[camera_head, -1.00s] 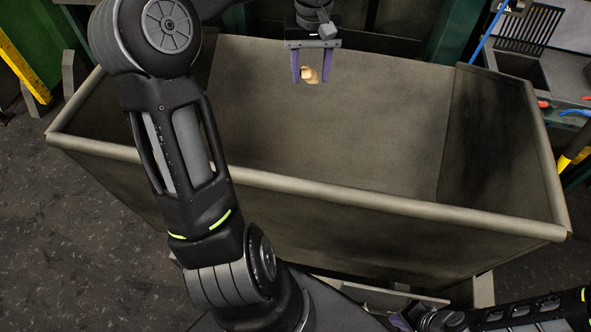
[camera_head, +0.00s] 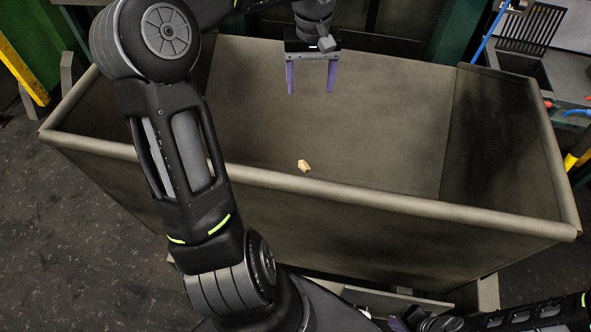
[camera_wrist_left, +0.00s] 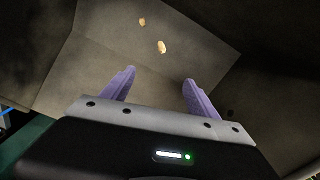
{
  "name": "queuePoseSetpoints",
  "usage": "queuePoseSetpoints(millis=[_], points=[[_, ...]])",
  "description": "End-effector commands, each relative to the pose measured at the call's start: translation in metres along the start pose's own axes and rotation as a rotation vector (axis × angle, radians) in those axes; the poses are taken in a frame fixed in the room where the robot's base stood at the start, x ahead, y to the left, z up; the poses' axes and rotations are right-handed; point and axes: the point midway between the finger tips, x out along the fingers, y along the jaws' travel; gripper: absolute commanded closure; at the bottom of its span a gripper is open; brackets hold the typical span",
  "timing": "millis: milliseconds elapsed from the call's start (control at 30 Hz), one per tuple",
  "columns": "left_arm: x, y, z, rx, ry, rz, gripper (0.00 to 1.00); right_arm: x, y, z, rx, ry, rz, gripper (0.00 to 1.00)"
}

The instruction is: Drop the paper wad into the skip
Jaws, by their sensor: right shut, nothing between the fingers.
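The paper wad (camera_head: 304,166) is a small crumpled tan lump inside the big grey-brown skip (camera_head: 350,192), seen just above its near rim. I cannot tell whether it is falling or resting. My left gripper (camera_head: 310,92) is open and empty over the far part of the skip, apart from the wad. The left wrist view shows its spread purple fingers (camera_wrist_left: 158,80) and two small tan lumps, one nearer (camera_wrist_left: 162,47) and one farther (camera_wrist_left: 142,21); I cannot tell which is this wad. My right gripper (camera_head: 398,324) is shut at the bottom edge, partly cut off.
The skip's raised walls surround the left gripper's area. A grey workbench (camera_head: 560,75) with tools stands at the back right. A yellow post (camera_head: 22,65) stands at the far left. Dark floor (camera_head: 80,240) lies bare at the lower left.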

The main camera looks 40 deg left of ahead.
Motion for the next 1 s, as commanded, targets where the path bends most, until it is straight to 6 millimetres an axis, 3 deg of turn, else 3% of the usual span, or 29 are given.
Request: queuePoseSetpoints(millis=[433,567,800,1000], points=[[-0.007,0.0,-0.001,0.0,0.003,0.0,0.26,0.002,0.001,0.0,0.0,0.0,0.0,1.0],[-0.024,0.001,-0.001,0.001,0.005,0.002,0.26,0.005,0.001,-0.001,-0.001,0.001,-0.001,1.0],[-0.07,0.001,0.0,0.001,0.001,0.0,0.26,-0.023,-0.006,0.0,0.003,-0.006,0.005,1.0],[-0.08,0.0,0.0,0.001,0.0,0.0,0.26,-0.03,-0.007,0.001,0.005,-0.012,0.01,1.0]])
